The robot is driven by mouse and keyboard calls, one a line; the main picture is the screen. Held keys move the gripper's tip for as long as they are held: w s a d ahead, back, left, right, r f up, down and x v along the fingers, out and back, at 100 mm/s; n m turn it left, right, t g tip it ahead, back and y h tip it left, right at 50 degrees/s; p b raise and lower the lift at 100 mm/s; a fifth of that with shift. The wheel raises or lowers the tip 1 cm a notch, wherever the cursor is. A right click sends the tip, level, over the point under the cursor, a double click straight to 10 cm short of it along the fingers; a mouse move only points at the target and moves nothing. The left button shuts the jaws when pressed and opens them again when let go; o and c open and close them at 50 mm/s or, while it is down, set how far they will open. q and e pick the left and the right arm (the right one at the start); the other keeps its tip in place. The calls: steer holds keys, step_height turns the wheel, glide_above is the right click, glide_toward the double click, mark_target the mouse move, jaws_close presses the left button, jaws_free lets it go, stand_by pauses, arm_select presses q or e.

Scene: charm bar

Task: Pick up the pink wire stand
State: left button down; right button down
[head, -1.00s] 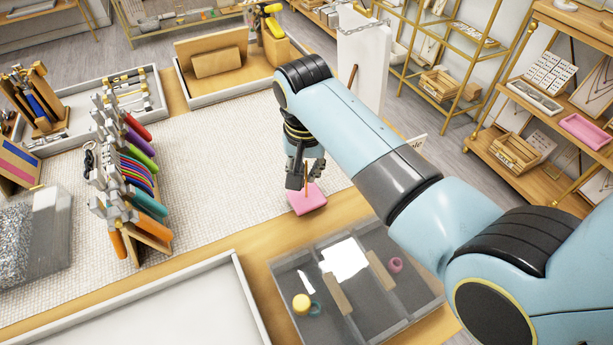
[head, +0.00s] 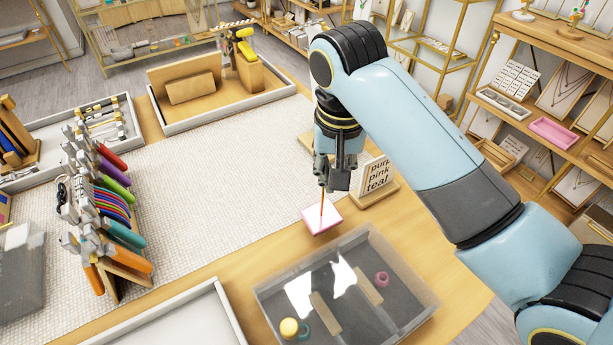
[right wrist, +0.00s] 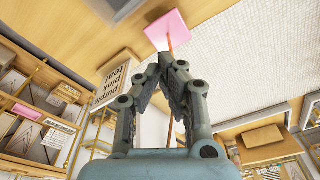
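The pink wire stand has a square pink base (head: 322,217) and a thin orange-brown upright rod. In the head view it is near the right edge of the woven mat, between the mat and the clear-lidded tray. My right gripper (head: 336,180) is above the base, its fingers closed together around the rod. In the right wrist view the fingertips (right wrist: 166,62) meet at the rod, and the pink base (right wrist: 167,29) is beyond them. The base seems held off the table, though the gap is hard to judge. My left gripper is out of view.
A sign (head: 380,176) reading purple, pink, teal stands close right of the gripper. A clear-lidded grey tray (head: 345,290) lies in front.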

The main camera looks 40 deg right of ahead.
steer(key=shift+s+d+r, duration=0.4)
steer(key=shift+s, duration=0.2)
steer(key=shift+s+d+r, duration=0.35)
steer(key=shift+s+d, duration=0.05)
steer(key=shift+s, duration=0.15)
steer(key=shift+c, duration=2.1)
jaws_free()
